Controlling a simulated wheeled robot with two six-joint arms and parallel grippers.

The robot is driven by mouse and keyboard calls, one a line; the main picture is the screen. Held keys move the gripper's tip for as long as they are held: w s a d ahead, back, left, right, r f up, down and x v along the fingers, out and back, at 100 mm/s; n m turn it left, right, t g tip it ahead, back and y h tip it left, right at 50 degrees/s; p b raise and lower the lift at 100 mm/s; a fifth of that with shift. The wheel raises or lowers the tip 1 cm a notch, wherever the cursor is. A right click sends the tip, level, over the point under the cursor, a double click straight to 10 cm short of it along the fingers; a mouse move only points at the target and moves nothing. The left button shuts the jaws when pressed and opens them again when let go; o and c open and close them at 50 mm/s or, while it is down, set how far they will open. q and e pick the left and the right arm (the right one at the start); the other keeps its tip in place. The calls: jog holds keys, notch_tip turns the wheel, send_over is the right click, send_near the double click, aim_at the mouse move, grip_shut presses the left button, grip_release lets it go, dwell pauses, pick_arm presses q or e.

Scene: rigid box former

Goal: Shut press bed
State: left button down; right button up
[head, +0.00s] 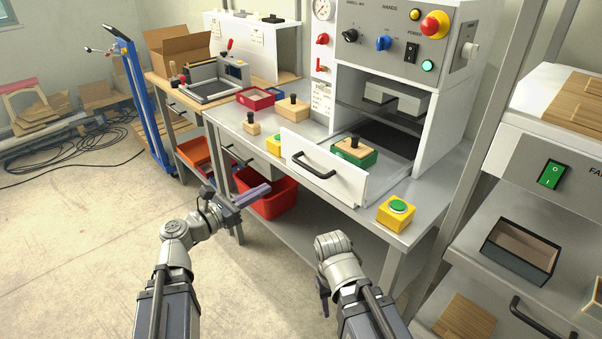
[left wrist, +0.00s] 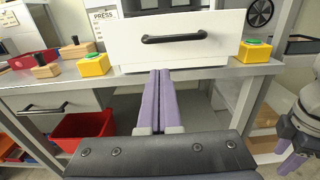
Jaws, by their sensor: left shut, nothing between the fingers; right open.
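The press bed (head: 378,180) is a drawer with a white front, pulled out of the press. Its front has a black bar handle (head: 313,165), also seen in the left wrist view (left wrist: 174,37). A green box with a wooden block and black knob (head: 354,150) sits in the bed. My left gripper (head: 256,194) is shut and empty, in front of and lower than the bed front; its purple fingers (left wrist: 160,85) point at the front, below the handle. My right gripper (head: 323,297) hangs low in front of the bench, open, its fingers partly hidden by its wrist.
Yellow boxes with green buttons stand either side of the bed, right (head: 397,212) and left (head: 274,145). A red bin (head: 268,197) is under the bench, below my left gripper. A shelf rack (head: 540,215) stands at the right.

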aim_at(309, 164)
pick_arm(q)
jog(key=x, duration=1.4)
jog(key=x, duration=2.4)
jog(key=shift+w+d+f, duration=0.15)
jog(key=shift+w, duration=0.2)
pick_arm(e)
jog(key=shift+a, duration=0.1)
pick_arm(q)
jog(key=shift+w+d, duration=0.1)
pick_arm(e)
jog(key=shift+r, duration=0.1)
pick_arm(q)
jog(key=v, duration=1.4)
jog(key=shift+s+a, duration=0.25)
jog(key=shift+a, duration=0.05)
pick_arm(e)
jog(key=shift+a, duration=0.3)
